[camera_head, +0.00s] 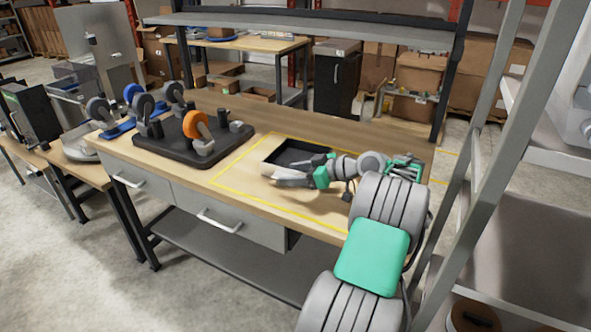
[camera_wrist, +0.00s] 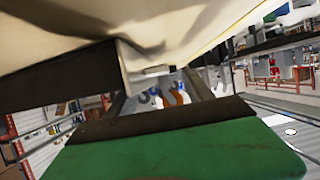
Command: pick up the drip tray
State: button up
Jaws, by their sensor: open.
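A black, shallow, open rectangular tray (camera_head: 288,150), which I take for the drip tray, lies on the wooden bench inside a yellow outline. My gripper (camera_head: 298,174) is open at the tray's near right side, its front end over the tray's near edge. The arm hides part of the tray, and I cannot tell whether the fingers touch it. A pale tapered shape (camera_head: 280,172) lies at the gripper's front. In the wrist view, a large pale surface (camera_wrist: 210,30) fills the top and a green part of my gripper the bottom.
A black base (camera_head: 180,148) with an orange-wheeled dispenser (camera_head: 197,125) and grey fittings stands left of the tray. Blue-based dispensers (camera_head: 130,100) stand further left. A grey shelf (camera_head: 310,32) spans above the bench's back. A metal post (camera_head: 480,160) rises at the right.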

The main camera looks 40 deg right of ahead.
jog(key=shift+x, duration=1.05)
grip_shut()
jog(key=shift+r, duration=0.1)
dwell(0.4)
